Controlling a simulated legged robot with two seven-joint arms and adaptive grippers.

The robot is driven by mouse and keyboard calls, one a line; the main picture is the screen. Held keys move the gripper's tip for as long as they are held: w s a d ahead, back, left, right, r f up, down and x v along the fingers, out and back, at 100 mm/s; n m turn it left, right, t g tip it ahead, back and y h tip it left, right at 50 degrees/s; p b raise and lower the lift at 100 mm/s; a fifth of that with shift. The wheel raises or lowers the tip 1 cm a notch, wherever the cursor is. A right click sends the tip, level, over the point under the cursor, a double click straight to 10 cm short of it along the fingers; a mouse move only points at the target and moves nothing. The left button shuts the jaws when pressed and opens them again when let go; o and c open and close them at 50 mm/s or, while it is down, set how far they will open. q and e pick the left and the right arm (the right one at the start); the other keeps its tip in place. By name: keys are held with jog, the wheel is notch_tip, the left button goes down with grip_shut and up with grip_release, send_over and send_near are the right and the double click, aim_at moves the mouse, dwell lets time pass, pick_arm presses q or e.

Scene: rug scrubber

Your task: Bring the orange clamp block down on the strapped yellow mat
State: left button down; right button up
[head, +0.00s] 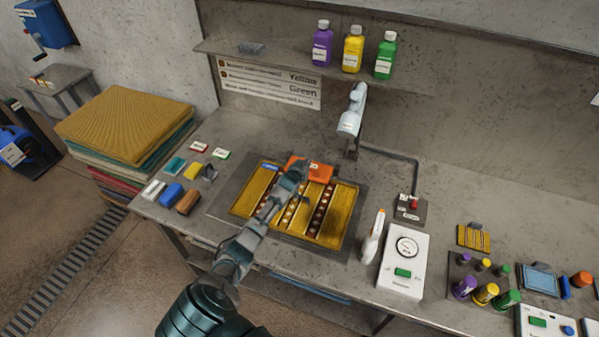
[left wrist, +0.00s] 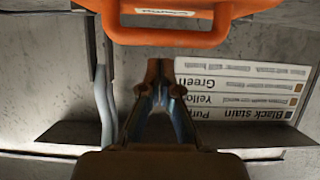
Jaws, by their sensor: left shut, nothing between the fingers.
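The yellow mat (head: 343,213) lies in a dark-edged frame on the workbench, with several dark studded straps (head: 320,209) across it. The orange clamp block (head: 320,172) is at the mat's far edge; its height above the mat is hard to tell. In the left wrist view the block (left wrist: 185,32) spans the top of the picture, with a white label. My left gripper (head: 297,170) is at the block's left part in the head view and hides some of it. Its fingers (left wrist: 165,75) are shut with nothing between them, apart from the block in the wrist view. My right gripper is not in view.
Small coloured blocks and brushes (head: 171,193) lie left of the mat. A lamp (head: 352,112) rises behind. Bottles (head: 353,48) stand on the shelf above.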

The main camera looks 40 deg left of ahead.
pick_arm(q)
jog(key=s+d+b, duration=0.1)
jog(key=s+d, duration=0.1)
jog(key=s, duration=0.7)
jog(key=shift+d+r, duration=0.35)
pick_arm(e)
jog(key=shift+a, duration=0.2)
